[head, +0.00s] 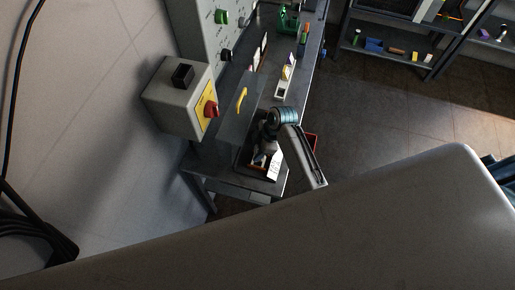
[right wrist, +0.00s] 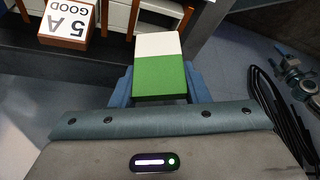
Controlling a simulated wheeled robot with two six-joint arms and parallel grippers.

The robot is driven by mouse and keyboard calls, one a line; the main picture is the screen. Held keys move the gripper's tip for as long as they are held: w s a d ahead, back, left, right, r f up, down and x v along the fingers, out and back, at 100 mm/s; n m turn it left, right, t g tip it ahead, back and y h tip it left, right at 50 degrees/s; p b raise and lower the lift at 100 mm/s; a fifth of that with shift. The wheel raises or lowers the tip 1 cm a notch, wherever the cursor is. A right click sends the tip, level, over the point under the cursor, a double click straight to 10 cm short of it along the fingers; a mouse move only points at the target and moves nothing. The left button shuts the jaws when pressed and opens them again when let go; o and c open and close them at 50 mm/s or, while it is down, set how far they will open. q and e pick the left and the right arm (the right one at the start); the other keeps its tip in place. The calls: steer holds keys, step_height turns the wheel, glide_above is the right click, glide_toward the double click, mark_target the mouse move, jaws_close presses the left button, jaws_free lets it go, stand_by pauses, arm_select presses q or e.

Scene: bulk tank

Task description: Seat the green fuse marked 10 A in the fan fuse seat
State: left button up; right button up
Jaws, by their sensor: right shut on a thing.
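My right gripper (right wrist: 159,88) is shut on a green and white block (right wrist: 160,76), which looks like the green fuse. Its two blue-grey fingers press on its left and right sides. No 10 A marking is readable on the faces that show. In the head view my right gripper (head: 268,132) is at the near end of the bench, small and dark, above a tray (head: 249,168); the fuse cannot be made out there. I cannot tell which spot is the fan fuse seat. My left gripper is not in view.
A brown block labelled 5 A GOOD (right wrist: 68,20) lies near the held fuse. A grey box with a red knob (head: 210,109) juts from the wall left of my right arm. A yellow handle (head: 241,97) lies further up the bench. Shelves (head: 390,50) stand far right.

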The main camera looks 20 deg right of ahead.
steer(key=shift+f, duration=0.8)
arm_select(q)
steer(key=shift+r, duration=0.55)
arm_select(e)
steer(key=shift+f, duration=0.2)
steer(key=shift+f, duration=0.1)
steer(key=shift+f, duration=0.35)
steer(key=o, duration=1.1)
steer(key=shift+c, duration=0.2)
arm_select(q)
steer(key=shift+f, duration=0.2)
